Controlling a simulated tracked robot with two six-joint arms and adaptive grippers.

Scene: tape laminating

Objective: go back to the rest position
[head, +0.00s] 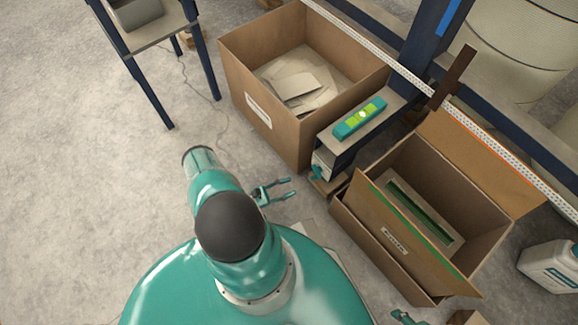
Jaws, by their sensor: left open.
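My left gripper (277,189), small and teal, shows beside my arm in the middle of the head view. Its two fingers point right and stand apart, with nothing between them. It is over the floor, left of the open boxes. A small teal piece at the bottom edge looks like part of my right gripper (404,318); the rest of it is cut off by the frame, so its jaws cannot be judged.
An open cardboard box (233,72) holds flat pale pieces. Another open box (344,217) stands lower right. Between them, a teal and green device (360,118) lies on a narrow stand. A white jug (551,264) stands at right. The floor (70,190) at left is clear.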

